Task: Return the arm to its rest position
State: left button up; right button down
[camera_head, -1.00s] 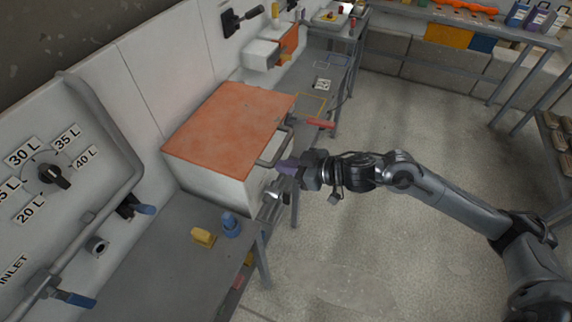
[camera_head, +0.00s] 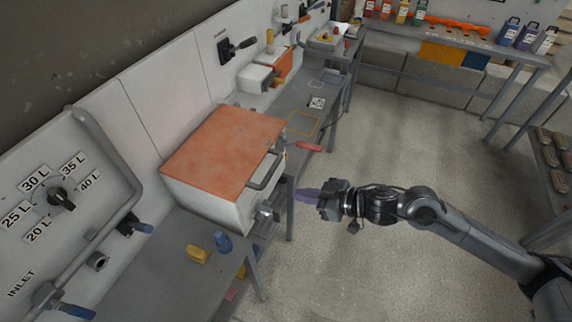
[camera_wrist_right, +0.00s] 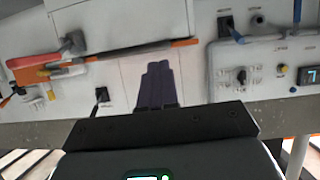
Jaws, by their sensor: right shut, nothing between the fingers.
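My right arm reaches in from the lower right in the head view. Its right gripper (camera_head: 308,195) has purple fingers pressed together with nothing between them. The gripper is in the air above the floor, to the right of the orange-topped white box and apart from its handle. In the right wrist view the purple fingers (camera_wrist_right: 157,86) also show closed, pointing at the white panel wall. My left gripper is not in view.
The white box with an orange lid (camera_head: 222,145) and grey handle (camera_head: 266,171) stands on the bench. A yellow block (camera_head: 198,254) and a blue knob-like piece (camera_head: 223,242) are in front of it. The floor (camera_head: 400,140) around the arm is open.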

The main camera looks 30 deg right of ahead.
jog(key=s+a+f+m, duration=0.6)
jog(key=s+a+f, duration=0.2)
jog(key=s+a, duration=0.1)
jog(key=s+d+f+g+h, duration=0.3)
jog(key=s+h, duration=0.1)
jog(key=s, duration=0.2)
jog(key=s+d+f+g+h, duration=0.2)
jog(key=s+d+g+h, duration=0.15)
jog(key=s, duration=0.25)
notch_tip(320, 180, up, 23)
jog(key=s+p, duration=0.1)
jog(key=p, duration=2.3)
jog(key=shift+a+r+n+g, duration=0.15)
jog(key=shift+n+g, duration=0.2)
jog(key=shift+n, duration=0.05)
jog(key=shift+s, duration=0.1)
